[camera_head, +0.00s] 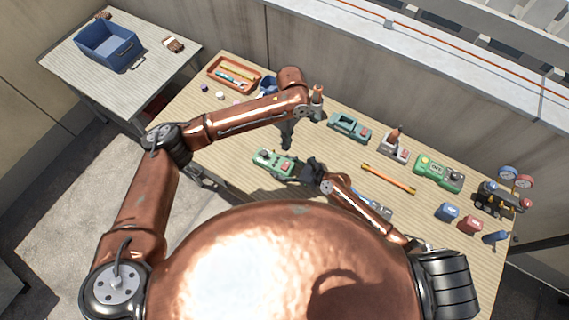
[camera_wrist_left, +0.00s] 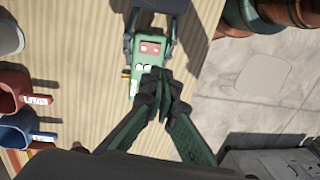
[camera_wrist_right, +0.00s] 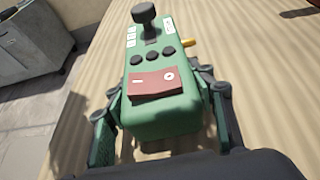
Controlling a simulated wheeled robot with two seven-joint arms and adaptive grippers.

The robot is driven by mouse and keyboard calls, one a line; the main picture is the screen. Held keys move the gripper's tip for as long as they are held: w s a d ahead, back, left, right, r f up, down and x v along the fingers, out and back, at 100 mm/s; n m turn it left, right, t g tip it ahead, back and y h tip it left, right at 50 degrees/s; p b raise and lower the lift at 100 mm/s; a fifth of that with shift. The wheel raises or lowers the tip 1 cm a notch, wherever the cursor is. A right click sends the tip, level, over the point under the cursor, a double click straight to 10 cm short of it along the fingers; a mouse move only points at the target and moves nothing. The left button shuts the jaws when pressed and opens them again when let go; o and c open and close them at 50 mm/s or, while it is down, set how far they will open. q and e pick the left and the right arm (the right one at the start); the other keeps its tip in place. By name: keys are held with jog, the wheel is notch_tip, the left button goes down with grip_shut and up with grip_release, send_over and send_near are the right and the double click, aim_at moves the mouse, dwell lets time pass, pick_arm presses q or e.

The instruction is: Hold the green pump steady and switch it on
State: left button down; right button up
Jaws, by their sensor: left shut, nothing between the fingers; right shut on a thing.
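The green pump (camera_head: 268,160) lies on the wooden workbench (camera_head: 225,150). It has a red rocker switch (camera_wrist_right: 156,84) marked with a line and a circle, three black buttons and a black knob (camera_wrist_right: 143,14). I cannot tell which side of the rocker is pressed. My right gripper (camera_head: 298,170) is shut on the pump's switch end, a finger on each side in the right wrist view. My left gripper (camera_head: 286,147) is shut and empty above the pump, pointing down. In the left wrist view its closed fingertips (camera_wrist_left: 162,75) overlap the pump (camera_wrist_left: 146,62) near the buttons; contact is unclear.
A teal device (camera_head: 348,126), a grey device (camera_head: 394,148) and a green meter (camera_head: 438,172) stand along the back. An orange-yellow bar (camera_head: 388,178) lies right of the pump. Bench left of the pump is clear.

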aim_at(285, 166)
pick_arm(q)
jog(key=shift+s+r+n, duration=0.15)
jog(key=shift+r+n, duration=0.35)
jog(key=shift+n, duration=0.1)
jog(key=shift+f, duration=0.1)
jog(key=f, duration=0.4)
jog(key=s+f, duration=0.1)
jog(key=f, duration=0.8)
jog(key=shift+s+a+f, duration=0.25)
jog(key=shift+a+f, duration=0.15)
jog(key=shift+s+a+f, duration=0.1)
jog(key=shift+s+f, duration=0.1)
jog(key=shift+f, duration=0.25)
jog(key=shift+w+r, duration=0.1)
jog(key=shift+w+d+r, duration=0.2)
jog(key=shift+w+d, duration=0.2)
jog(key=shift+w, duration=0.2)
